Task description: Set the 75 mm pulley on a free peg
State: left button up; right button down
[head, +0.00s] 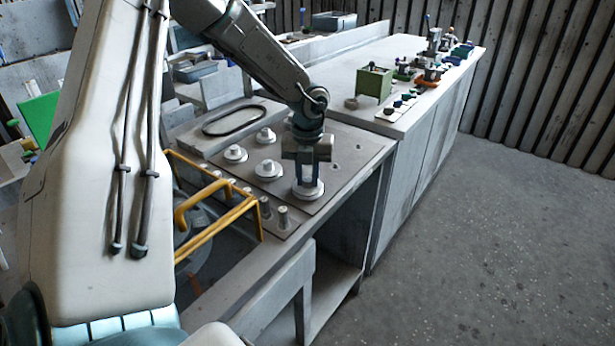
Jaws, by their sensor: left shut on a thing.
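My left gripper (307,180) points down over the plate (345,155) on the near bench and is shut on a pale grey stepped pulley (308,192). The pulley is level, at the plate's near right part; I cannot tell whether it touches the plate or a peg. Three similar pale pulleys sit to its left: one at the back (265,136), one at the left (236,154) and one nearest (268,170). Their sizes cannot be read. Short grey upright pegs (283,217) stand near the plate's front left edge. My right gripper is not in view.
A yellow tubular frame (215,225) stands just left of the pegs. A black belt (234,119) lies behind the pulleys. A green box (374,82) and several small parts stand on the long bench (420,95) behind. The floor on the right is clear.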

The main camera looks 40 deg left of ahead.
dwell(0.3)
pick_arm(q)
jog(key=o, duration=1)
jog(key=shift+r+p, duration=0.9)
jog(key=shift+r, duration=2.8)
